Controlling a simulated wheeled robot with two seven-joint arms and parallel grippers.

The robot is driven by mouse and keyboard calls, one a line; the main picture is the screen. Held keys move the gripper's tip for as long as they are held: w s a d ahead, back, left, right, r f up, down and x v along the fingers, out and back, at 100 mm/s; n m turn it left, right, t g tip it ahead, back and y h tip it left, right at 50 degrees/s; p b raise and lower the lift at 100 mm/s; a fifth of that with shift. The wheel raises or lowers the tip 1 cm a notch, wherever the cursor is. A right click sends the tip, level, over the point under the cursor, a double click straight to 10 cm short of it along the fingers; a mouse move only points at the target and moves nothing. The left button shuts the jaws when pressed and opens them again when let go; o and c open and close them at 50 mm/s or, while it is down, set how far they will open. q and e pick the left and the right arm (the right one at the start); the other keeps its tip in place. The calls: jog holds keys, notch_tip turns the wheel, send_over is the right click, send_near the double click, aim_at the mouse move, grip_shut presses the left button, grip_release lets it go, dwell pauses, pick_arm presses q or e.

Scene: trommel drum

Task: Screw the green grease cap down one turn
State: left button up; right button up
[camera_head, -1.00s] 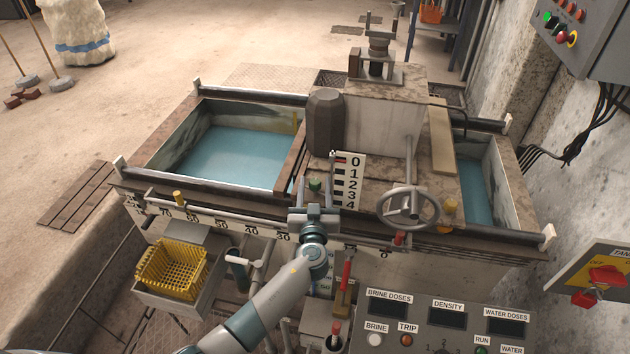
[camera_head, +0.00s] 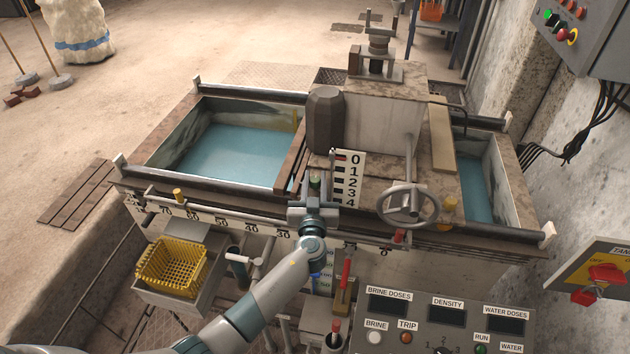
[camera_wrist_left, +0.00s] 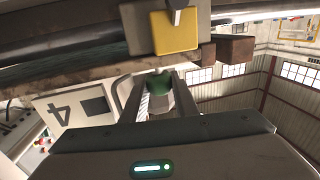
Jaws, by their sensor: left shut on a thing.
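The green grease cap (camera_head: 315,181) sits on the machine's top beside the number scale, just left of it. In the left wrist view the cap (camera_wrist_left: 159,84) shows as a green top over a pale lower part, between two fingers. My left gripper (camera_head: 315,190) reaches it from the front and is shut on it. In the left wrist view the gripper (camera_wrist_left: 158,105) has a finger on each side of the cap. The cap's base is hidden behind the gripper body. My right gripper does not show.
The scale plate (camera_head: 348,180), marked 0 to 4, stands close right of the gripper. A handwheel (camera_head: 408,204) is farther right. A rail (camera_head: 220,205) runs along the machine's front. A control panel (camera_head: 445,320) is at front right.

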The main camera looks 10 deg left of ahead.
pick_arm(q)
jog(key=shift+f+m+h+b, duration=0.1)
jog(key=shift+m+h+b, duration=0.5)
jog(key=shift+h, duration=0.3)
jog(key=shift+a+m+h+b, duration=0.1)
jog(key=shift+m+h+b, duration=0.2)
jog(key=shift+m+h, duration=0.5)
jog(key=shift+h, duration=0.8)
jog(key=shift+m+h, duration=0.6)
jog(key=shift+r+m+h, duration=0.2)
jog(key=shift+m+h, duration=0.2)
jog(key=shift+h, duration=0.2)
jog(key=m+g+h+p, duration=0.1)
jog(key=m+h, duration=0.1)
jog(key=h, duration=0.1)
jog(key=shift+r+h, duration=0.1)
jog(key=shift+h, duration=0.2)
jog(key=shift+m+g+h+p, duration=0.45)
jog(key=shift+m+g+h, duration=0.35)
jog(key=shift+m+h, duration=0.35)
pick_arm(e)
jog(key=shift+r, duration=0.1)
pick_arm(q)
jog(key=shift+h, duration=0.25)
jog(key=o, duration=1.1)
jog(key=shift+f, duration=0.2)
jog(key=shift+c, duration=0.2)
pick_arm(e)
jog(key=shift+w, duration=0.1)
